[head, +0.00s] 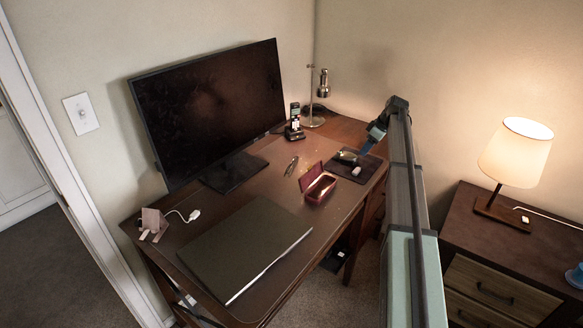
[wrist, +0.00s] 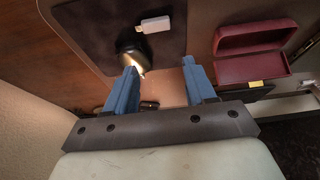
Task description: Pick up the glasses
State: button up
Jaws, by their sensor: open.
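I cannot make out the glasses for certain in either view. A small dark slender thing (head: 291,166) lies on the desk left of the open red case (head: 319,187); it is too small to tell what it is. The case also shows in the wrist view (wrist: 253,66), with its lid up. My gripper (head: 366,148) is above the dark mat (head: 372,167) at the desk's right end. In the wrist view my gripper (wrist: 162,80) has its blue fingers apart, with nothing held between them. A dark rounded thing with a bright glint (wrist: 140,45) lies just beyond the left finger.
A small white block (wrist: 156,24) lies on the mat. A monitor (head: 215,110), a phone on a stand (head: 295,122) and a metal desk lamp (head: 314,100) stand along the back. A closed laptop (head: 245,245) covers the front left.

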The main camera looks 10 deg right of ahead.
jog(key=w+a+r+n, duration=0.1)
jog(key=w+a, duration=0.2)
jog(key=a, duration=0.7)
jog(key=w+a+r+n+g, duration=0.1)
jog(key=w+a+n, duration=0.1)
jog(key=a, duration=0.7)
jog(key=w+a+r+n, duration=0.1)
jog(key=w+a, duration=0.2)
jog(key=a, duration=0.7)
jog(key=m+g+h, duration=0.2)
jog(key=m+h, duration=0.1)
jog(key=m, duration=1.6)
send_over(292, 164)
jog(key=a, duration=0.1)
notch_tip(292, 164, down, 8)
jog(key=shift+w+f, duration=0.1)
jog(key=shift+w, duration=0.05)
jog(key=shift+d+f, duration=0.2)
jog(key=shift+f, duration=1.15)
jog(key=shift+d+f, duration=0.2)
jog(key=shift+f, duration=1.1)
grip_shut()
